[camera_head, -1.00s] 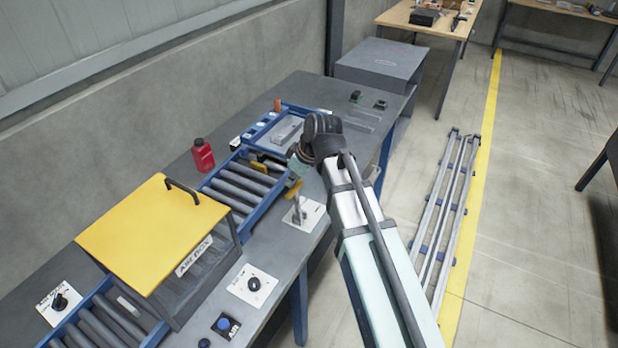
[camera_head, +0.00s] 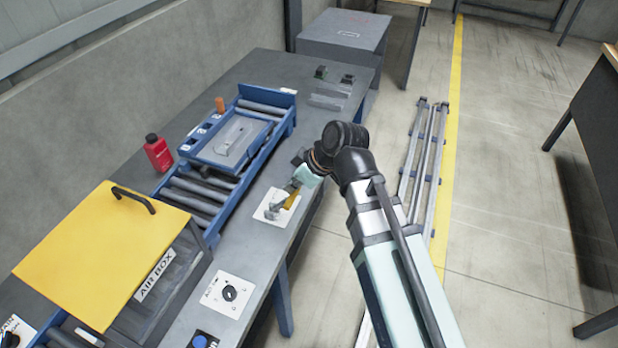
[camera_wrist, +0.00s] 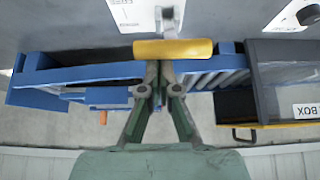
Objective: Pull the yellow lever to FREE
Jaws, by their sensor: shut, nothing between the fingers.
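The yellow lever handle (camera_head: 292,199) stands on a grey stem over a white plate (camera_head: 263,208) at the table's front side. The handle leans toward the front edge. In the wrist view, the yellow bar (camera_wrist: 174,49) lies crosswise, with the plate (camera_wrist: 130,14) above it. My gripper (camera_wrist: 160,66) is shut, with its fingertips right at the bar and nothing between them. I cannot tell whether they touch it. In the head view, my gripper (camera_head: 298,184) is beside the handle and partly covers it. The plate's lettering is too small to read.
A blue tray (camera_head: 203,157) sits on the roller conveyor (camera_head: 193,197) behind the lever. A yellow-lidded air box (camera_head: 100,250) stands at left, with a knob plate (camera_head: 232,310) in front. A red bottle (camera_head: 158,153) stands behind the rollers.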

